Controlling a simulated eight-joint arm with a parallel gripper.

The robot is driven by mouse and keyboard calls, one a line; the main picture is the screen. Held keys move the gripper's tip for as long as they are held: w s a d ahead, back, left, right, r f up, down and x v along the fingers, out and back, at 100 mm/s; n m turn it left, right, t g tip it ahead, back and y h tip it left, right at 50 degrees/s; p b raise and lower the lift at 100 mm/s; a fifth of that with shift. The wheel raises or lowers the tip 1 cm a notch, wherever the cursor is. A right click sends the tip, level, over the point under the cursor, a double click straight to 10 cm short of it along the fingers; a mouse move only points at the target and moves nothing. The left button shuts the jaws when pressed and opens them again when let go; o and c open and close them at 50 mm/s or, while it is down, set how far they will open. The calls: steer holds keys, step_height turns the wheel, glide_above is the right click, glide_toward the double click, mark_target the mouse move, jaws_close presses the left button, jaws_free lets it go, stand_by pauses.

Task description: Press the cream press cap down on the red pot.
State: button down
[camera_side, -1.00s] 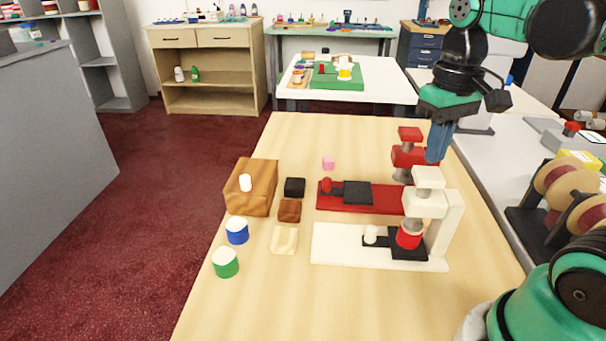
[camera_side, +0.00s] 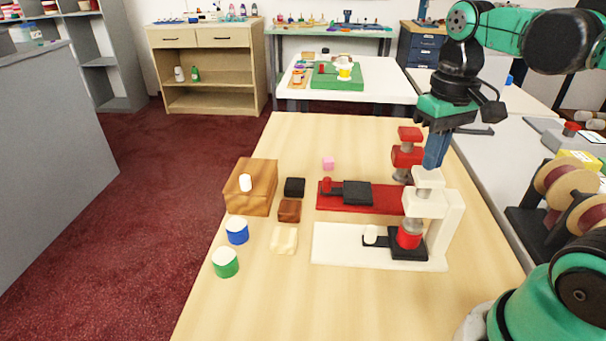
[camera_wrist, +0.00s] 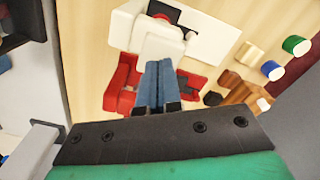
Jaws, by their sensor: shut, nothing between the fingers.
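The cream press (camera_side: 452,222) stands on its cream base (camera_side: 338,245) at the front of the table. Its cream press cap (camera_side: 428,178) tops the press head, above the red pot (camera_side: 409,237). The red pot sits upright on the black slide plate (camera_side: 408,254) under the head. My gripper (camera_side: 432,166) is shut and empty, pointing down with its blue fingertips at or just behind the cap; contact cannot be told. In the wrist view the blue fingers (camera_wrist: 158,84) reach toward the cream press head (camera_wrist: 158,42), and the red pot is mostly hidden.
A red press (camera_side: 405,160) with a black slide plate (camera_side: 357,193) stands behind the cream one. A wooden block (camera_side: 251,187), blue pot (camera_side: 237,230), green pot (camera_side: 225,262) and several small blocks are to the left. The table front is clear.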

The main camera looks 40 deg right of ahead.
steer(key=shift+f, duration=0.95)
stand_by(0.3)
steer(key=shift+r, duration=4)
steer(key=w+a+f+n+t, duration=0.1)
steer(key=w+a+f+t, duration=0.1)
steer(key=f, duration=0.3)
steer(key=w+a+f+n+t, duration=0.2)
steer(key=a+f+t, duration=0.2)
steer(key=f+t, duration=0.1)
steer(key=shift+w, duration=0.4)
